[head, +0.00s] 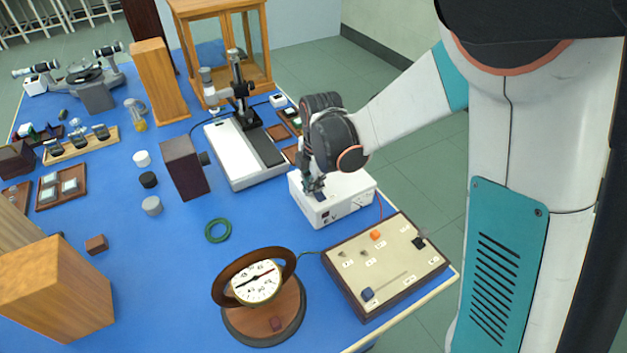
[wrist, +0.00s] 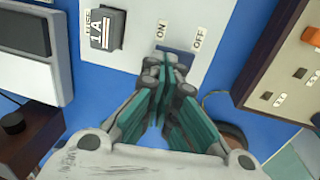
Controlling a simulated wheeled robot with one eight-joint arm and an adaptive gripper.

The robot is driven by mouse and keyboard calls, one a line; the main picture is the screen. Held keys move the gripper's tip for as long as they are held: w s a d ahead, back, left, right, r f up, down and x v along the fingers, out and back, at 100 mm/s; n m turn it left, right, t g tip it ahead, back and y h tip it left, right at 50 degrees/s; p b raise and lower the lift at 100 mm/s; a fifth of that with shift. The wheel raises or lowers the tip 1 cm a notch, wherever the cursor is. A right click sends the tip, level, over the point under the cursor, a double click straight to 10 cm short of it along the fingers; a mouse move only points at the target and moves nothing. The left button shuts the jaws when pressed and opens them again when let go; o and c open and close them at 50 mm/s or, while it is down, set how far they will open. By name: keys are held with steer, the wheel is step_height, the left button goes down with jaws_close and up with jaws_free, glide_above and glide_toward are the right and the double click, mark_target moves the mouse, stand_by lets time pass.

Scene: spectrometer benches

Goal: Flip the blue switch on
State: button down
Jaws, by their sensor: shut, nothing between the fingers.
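The blue switch (wrist: 183,58) sits on the white box (wrist: 135,60), between the ON and OFF labels, and is partly hidden behind my fingertips. In the head view the white box (head: 350,202) stands near the right edge of the blue table, and a small blue patch of the switch (head: 320,196) shows beside my fingers. My gripper (wrist: 168,68) is shut and empty, with its tips over or against the switch on the ON-label side; contact cannot be told. In the head view my gripper (head: 311,184) points down at the box. Which way the switch is tilted cannot be told.
A control board (head: 388,262) with an orange button and a blue knob lies in front of the box. A round dial instrument (head: 257,285) stands at the front. A microscope stand (head: 242,150) is behind the box. A green ring (head: 218,230) lies on the open blue table.

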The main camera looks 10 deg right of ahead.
steer(key=shift+f, duration=0.15)
steer(key=shift+w+a+f+g+b, duration=0.2)
steer(key=shift+w+f+g+b, duration=0.1)
steer(key=shift+f+g+b, duration=0.15)
stand_by(0.4)
steer(key=shift+s, duration=0.15)
